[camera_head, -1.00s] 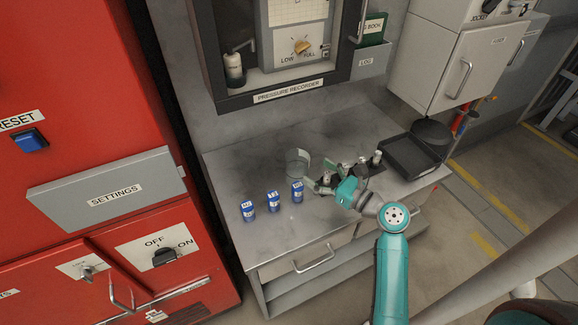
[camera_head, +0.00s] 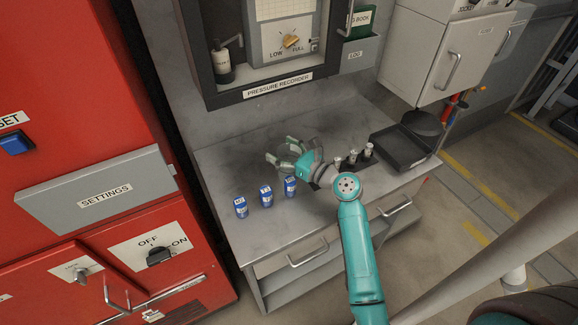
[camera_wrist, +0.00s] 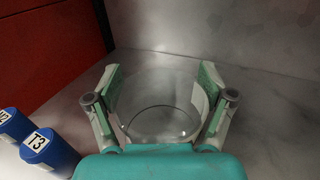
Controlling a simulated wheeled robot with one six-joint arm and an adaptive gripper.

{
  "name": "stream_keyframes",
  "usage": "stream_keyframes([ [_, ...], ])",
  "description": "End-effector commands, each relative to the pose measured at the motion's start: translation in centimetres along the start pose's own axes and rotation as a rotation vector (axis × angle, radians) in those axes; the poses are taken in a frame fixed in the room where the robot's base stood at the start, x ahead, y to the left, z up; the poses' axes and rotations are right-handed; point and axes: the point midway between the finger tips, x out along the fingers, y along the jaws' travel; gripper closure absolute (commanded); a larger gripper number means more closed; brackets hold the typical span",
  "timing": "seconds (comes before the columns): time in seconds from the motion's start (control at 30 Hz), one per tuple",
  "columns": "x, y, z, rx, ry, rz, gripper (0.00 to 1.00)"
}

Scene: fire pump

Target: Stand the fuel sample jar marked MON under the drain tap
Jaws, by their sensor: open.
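A clear, wide glass vessel (camera_wrist: 158,108) stands on the grey bench top (camera_head: 232,160) and shows plainly in the wrist view. My gripper (camera_wrist: 161,84) is open, with one finger on each side of this vessel. In the head view my gripper (camera_head: 281,151) is low over the bench, behind the blue canisters, and mostly hides the vessel. I see no MON mark on anything. Several small pale-topped jars (camera_head: 352,157) stand in a dark holder to the right of my gripper; their marks are too small to read. I cannot make out a drain tap.
Three blue labelled canisters (camera_head: 266,196) stand left of my arm; one (camera_wrist: 46,152) reads T3 in the wrist view. A black tray (camera_head: 398,148) lies at the bench's right. The pressure recorder cabinet (camera_head: 277,87) overhangs the back.

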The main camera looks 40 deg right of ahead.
Motion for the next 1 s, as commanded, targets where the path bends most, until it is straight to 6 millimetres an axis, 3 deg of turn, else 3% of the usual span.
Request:
stream_keyframes([
  [0.2, 0.1, 0.0, 0.0, 0.0, 0.0, -0.001, 0.21],
  [0.5, 0.1, 0.0, 0.0, 0.0, 0.0, 0.0, 0.94],
  [0.53, 0.1, 0.0, 0.1, 0.0, -0.001, 0.0, 0.94],
  [0.57, 0.1, 0.0, 0.1, 0.0, -0.001, 0.0, 1.0],
  [0.8, 0.1, 0.0, 0.5, -0.001, -0.002, 0.0, 1.0],
  [1.0, 0.1, 0.0, 3.5, -0.005, -0.005, 0.0, 1.0],
])
